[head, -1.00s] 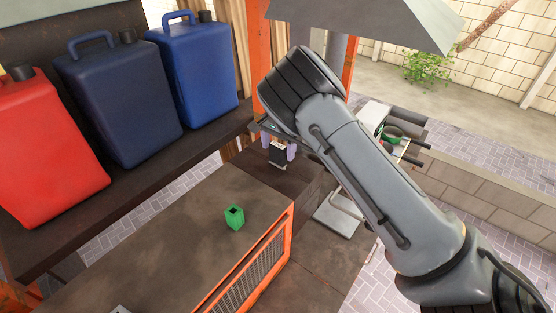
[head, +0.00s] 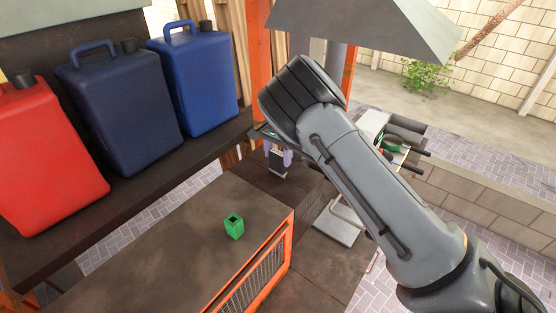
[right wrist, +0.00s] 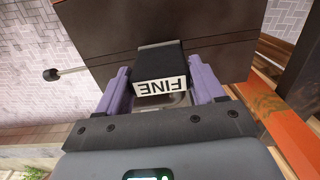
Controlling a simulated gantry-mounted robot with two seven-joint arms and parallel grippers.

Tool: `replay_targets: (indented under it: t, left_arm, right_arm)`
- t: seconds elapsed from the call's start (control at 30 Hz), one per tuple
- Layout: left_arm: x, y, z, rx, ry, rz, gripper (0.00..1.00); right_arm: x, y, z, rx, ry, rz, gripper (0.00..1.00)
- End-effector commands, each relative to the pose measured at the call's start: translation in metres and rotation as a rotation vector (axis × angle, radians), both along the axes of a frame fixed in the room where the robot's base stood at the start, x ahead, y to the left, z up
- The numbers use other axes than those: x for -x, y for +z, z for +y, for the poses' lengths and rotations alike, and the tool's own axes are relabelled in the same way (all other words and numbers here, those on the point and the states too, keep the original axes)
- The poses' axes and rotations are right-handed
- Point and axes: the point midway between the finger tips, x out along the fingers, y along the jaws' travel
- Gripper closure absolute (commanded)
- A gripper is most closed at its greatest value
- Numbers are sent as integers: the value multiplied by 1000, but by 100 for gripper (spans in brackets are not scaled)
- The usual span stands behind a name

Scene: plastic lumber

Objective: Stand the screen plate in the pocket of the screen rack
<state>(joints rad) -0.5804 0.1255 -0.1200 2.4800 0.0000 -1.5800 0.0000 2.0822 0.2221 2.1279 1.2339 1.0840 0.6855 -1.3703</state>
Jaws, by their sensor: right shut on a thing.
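My right gripper (head: 278,154) has purple fingers and points down near the far end of the dark worktop. It also shows in the right wrist view (right wrist: 160,88), shut on a black block-like piece with a white label reading FINE, which I take for the screen plate (right wrist: 160,55). The plate shows in the head view (head: 278,166) as a small dark piece between the fingers, over or near a dark brown surface. I cannot tell whether it touches that surface. I cannot make out the screen rack or its pocket for certain. My left gripper is not in view.
Red (head: 45,160), dark blue (head: 120,110) and blue (head: 195,85) canisters line the left shelf. A grey hood (head: 365,25) hangs above my right arm.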

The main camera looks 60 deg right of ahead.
Motion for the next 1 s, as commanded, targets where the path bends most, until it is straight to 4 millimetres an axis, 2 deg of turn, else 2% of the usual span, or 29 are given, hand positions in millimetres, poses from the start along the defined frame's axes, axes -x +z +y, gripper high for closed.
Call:
replay_targets:
  t: [0.17, 0.5, 0.77, 1.0]
  left_arm:
    - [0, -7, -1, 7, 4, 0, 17]
    - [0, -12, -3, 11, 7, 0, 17]
    - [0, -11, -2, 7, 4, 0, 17]
    - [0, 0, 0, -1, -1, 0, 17]
  right_arm:
    - [-1, 22, -1, 4, 1, -5, 88]
    - [-1, 79, -1, 3, 1, -4, 88]
    - [0, 97, -1, 2, -1, -1, 88]
    - [0, 108, -1, 3, 0, 0, 88]
